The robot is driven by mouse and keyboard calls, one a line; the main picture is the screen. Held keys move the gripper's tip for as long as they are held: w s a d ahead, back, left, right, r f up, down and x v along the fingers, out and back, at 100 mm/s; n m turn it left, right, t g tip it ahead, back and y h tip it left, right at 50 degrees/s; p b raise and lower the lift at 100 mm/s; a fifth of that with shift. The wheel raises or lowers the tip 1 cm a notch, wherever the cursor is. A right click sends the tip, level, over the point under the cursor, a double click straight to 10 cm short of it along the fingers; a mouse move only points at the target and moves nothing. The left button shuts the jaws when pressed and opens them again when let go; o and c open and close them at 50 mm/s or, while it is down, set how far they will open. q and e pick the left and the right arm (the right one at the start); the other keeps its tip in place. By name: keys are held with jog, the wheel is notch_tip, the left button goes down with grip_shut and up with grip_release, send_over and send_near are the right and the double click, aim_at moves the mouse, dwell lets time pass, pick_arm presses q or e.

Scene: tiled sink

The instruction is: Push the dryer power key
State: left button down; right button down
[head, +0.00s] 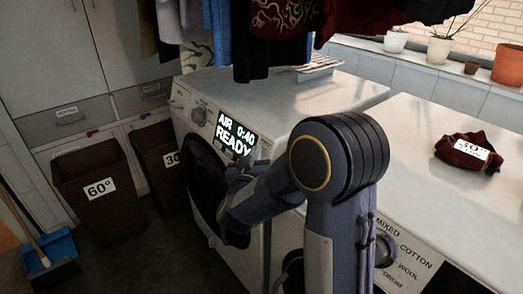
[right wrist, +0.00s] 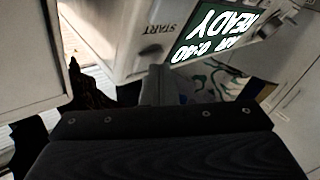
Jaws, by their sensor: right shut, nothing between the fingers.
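The dryer (head: 290,95) is the white machine on the left, with a lit display (head: 234,135) reading "AIR 0:40 READY". In the right wrist view the display (right wrist: 212,32) appears upside down, beside a START label (right wrist: 158,28) and a small dark key (right wrist: 150,52) near it. I cannot make out a key marked as power. My right gripper (head: 243,168) is shut and empty, at the dryer's front just below the display. Its dark fingers (right wrist: 180,82) point at the panel near the START key; contact cannot be told. My left gripper is out of view.
A second white machine (head: 450,120) stands to the right, with a dark red folded cloth (head: 467,150) on top. Clothes (head: 285,30) hang above the dryer. Brown bins (head: 100,180) and a blue dustpan (head: 60,248) stand at the left. Potted plants line the sill.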

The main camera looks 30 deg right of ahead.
jog(key=shift+a+r, duration=0.15)
jog(key=shift+a, duration=0.35)
jog(key=shift+s+a+r+p, duration=0.1)
jog(key=shift+a+r+p, duration=0.35)
jog(key=shift+a, duration=0.5)
jog(key=shift+s+a+r+p, duration=0.1)
jog(key=shift+a+r+p, duration=0.1)
jog(key=shift+a+p, duration=0.5)
jog(key=shift+s+a+r+p, duration=0.1)
jog(key=shift+a+r+p, duration=0.25)
jog(key=shift+a, duration=0.8)
